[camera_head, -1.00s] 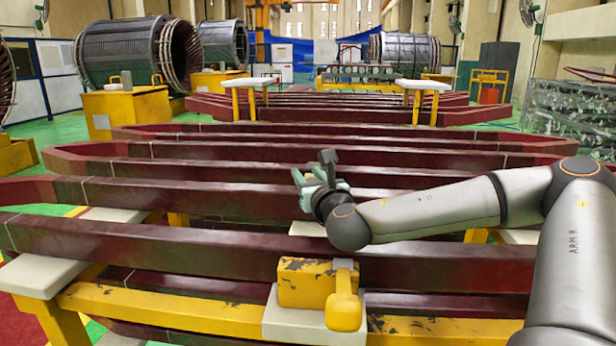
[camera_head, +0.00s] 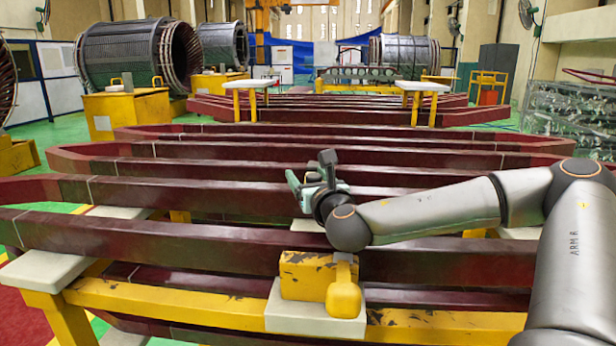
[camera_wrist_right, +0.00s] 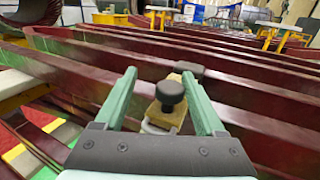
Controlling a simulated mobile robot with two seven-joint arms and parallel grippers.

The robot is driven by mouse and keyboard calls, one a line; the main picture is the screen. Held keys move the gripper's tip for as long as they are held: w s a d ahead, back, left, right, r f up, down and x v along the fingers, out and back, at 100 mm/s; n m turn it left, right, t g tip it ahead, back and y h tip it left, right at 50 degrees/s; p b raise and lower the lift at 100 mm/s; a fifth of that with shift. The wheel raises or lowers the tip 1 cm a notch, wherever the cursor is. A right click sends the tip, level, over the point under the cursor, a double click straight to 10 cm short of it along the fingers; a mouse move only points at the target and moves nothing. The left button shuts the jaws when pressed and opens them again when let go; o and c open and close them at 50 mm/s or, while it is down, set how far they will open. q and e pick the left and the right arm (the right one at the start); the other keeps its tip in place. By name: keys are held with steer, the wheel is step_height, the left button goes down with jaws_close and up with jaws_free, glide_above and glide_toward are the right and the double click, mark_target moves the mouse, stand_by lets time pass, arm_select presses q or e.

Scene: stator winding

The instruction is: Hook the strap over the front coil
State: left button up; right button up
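The front coil (camera_head: 180,238) is a long dark-red bar across the near part of the head view, resting on white pads. My right gripper (camera_head: 305,180) is above the coils behind it, pointing left and away. In the right wrist view its two green fingers (camera_wrist_right: 160,85) are spread apart. A tan block (camera_wrist_right: 168,112) with a black knob and a pale loop shows between them, with a gap at the left finger; I cannot tell if it touches the right one. I cannot identify a strap with certainty. My left gripper is not in view.
A yellow block (camera_head: 305,277) with a rounded yellow part (camera_head: 343,292) sits on a white pad (camera_head: 290,318) before the front coil. A yellow stand (camera_head: 170,305) carries the coils. More coils (camera_head: 330,133) lie behind. Large stators (camera_head: 120,55) stand at the back left.

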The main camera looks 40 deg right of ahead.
steer(key=shift+s+a, duration=0.1)
steer(key=shift+s, duration=0.05)
steer(key=v, duration=0.7)
steer(key=shift+p, duration=0.4)
steer(key=shift+s, duration=0.15)
stand_by(0.4)
